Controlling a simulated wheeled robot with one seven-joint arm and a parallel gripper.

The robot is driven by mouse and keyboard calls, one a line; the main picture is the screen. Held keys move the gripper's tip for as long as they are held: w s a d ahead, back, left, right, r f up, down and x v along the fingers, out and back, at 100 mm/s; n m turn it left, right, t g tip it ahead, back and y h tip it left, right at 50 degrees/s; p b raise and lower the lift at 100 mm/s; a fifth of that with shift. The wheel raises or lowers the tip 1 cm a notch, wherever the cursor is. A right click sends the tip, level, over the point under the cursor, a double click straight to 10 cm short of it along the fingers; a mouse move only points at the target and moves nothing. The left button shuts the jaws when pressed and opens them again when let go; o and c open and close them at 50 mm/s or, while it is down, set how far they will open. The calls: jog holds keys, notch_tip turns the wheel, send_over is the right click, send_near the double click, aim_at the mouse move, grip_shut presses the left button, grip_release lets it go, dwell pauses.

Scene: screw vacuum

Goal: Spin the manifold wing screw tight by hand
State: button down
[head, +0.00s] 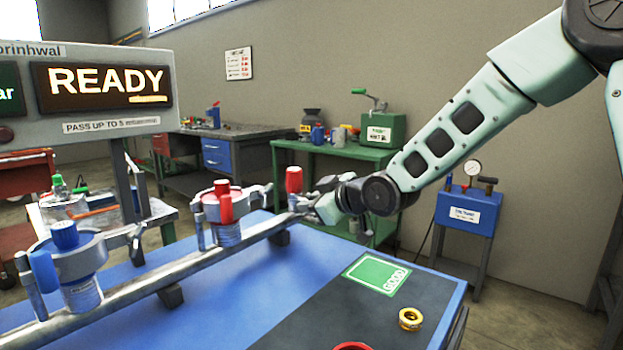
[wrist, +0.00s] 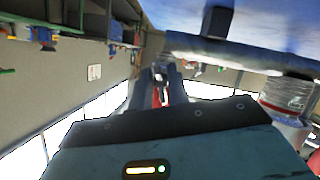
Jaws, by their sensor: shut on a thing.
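The metal manifold rail (head: 140,290) runs diagonally above the blue bench, carrying a blue-capped unit (head: 80,262) and a red-capped unit (head: 228,236). My gripper (head: 318,202) is at the rail's far right end, beside the red-capped unit, shut on a small metal piece that looks like the wing screw (head: 301,204). My fingers hide most of it, so its seating cannot be told. A red cylinder (head: 294,180) stands upright just above and left of my fingers. In the wrist view my fingers (wrist: 161,78) are close together with something red between or behind them. The rail (wrist: 240,52) also shows there.
A sign reading READY (head: 105,88) stands at left. The bench (head: 270,285) has a green GOOD pad (head: 377,274), a brass ring (head: 410,318) and a red ring (head: 352,346) at front right. A green table (head: 340,152) stands behind my gripper. The blue bench surface is mostly clear.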

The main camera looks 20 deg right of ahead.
jog(key=m+p, duration=0.1)
jog(key=p, duration=0.2)
jog(key=m+g+y+p, duration=0.1)
jog(key=p, duration=0.3)
jog(key=m+y+p, duration=0.1)
jog(key=p, duration=0.2)
jog(key=shift+r+m+g+p, duration=0.3)
jog(key=shift+r+g+p, duration=0.05)
jog(key=shift+r+g, duration=0.05)
jog(key=m+p, duration=0.1)
jog(key=p, duration=0.1)
jog(key=m+y+p, duration=0.1)
jog(key=p, duration=0.2)
jog(key=shift+f+g+y, duration=0.25)
jog(key=shift+g+y, duration=0.05)
jog(key=shift+g, duration=0.1)
jog(key=shift+f+m+p, duration=0.1)
jog(key=shift+m+p, duration=0.5)
jog(key=shift+p, duration=0.15)
jog(key=shift+f+y, duration=0.1)
jog(key=shift+y, duration=0.3)
jog(key=c, duration=1.6)
grip_release()
jog(key=shift+d, duration=0.1)
